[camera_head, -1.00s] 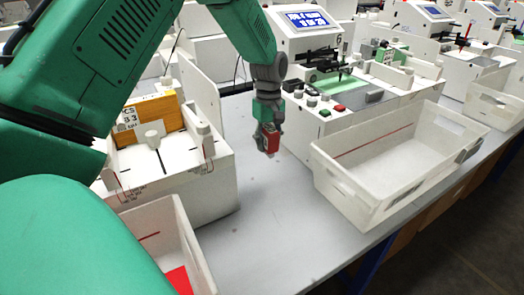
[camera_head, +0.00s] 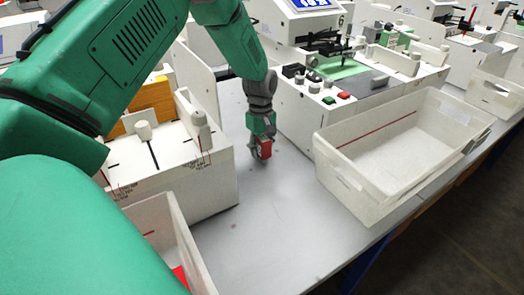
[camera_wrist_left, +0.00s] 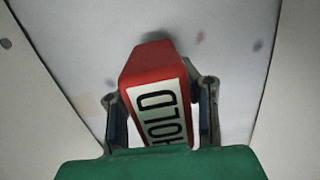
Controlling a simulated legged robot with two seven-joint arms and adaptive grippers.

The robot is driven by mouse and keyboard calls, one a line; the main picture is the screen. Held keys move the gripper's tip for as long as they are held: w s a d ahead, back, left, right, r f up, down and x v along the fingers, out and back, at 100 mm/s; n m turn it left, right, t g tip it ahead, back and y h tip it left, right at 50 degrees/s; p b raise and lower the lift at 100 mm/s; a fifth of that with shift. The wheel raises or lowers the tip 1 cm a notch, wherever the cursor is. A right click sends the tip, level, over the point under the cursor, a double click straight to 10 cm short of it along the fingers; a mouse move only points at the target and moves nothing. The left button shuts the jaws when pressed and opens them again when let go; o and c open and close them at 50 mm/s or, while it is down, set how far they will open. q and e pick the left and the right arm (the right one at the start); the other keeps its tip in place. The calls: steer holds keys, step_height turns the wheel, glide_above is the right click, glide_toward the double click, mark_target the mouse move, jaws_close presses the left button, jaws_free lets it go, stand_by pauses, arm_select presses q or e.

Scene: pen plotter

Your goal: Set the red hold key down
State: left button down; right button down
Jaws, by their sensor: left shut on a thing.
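The red hold key (camera_head: 264,150) is a small red block with a white label. In the left wrist view the red hold key (camera_wrist_left: 152,85) shows black "HOLD" lettering on that label. My left gripper (camera_head: 260,148) is shut on it, with one finger on each side, and points down over the grey table (camera_head: 265,215). In the left wrist view my left gripper (camera_wrist_left: 160,112) shows both fingers along the key's sides. The key is low, close to the table; I cannot tell whether it touches. My right gripper is not in view.
A white plotter (camera_head: 300,120) with several buttons and a screen stands behind right of the key. An empty white bin (camera_head: 345,185) is at right. A white box with posts (camera_head: 190,175) is at left, with another white bin (camera_head: 185,235) in front. Bare table lies between them.

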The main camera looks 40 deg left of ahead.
arm_select(q)
steer(key=shift+d+r, duration=0.15)
steer(key=shift+d, duration=0.85)
steer(key=c, duration=1.2)
jaws_free()
steer(key=shift+o, duration=0.2)
steer(key=shift+a+f, duration=0.3)
steer(key=shift+a, duration=0.35)
steer(key=r, duration=0.8)
steer(key=w+r+p, duration=0.1)
steer(key=r, duration=0.3)
steer(key=shift+a+r, duration=0.3)
steer(key=shift+a, duration=0.1)
steer(key=shift+d+r, duration=0.15)
steer(key=shift+d, duration=0.15)
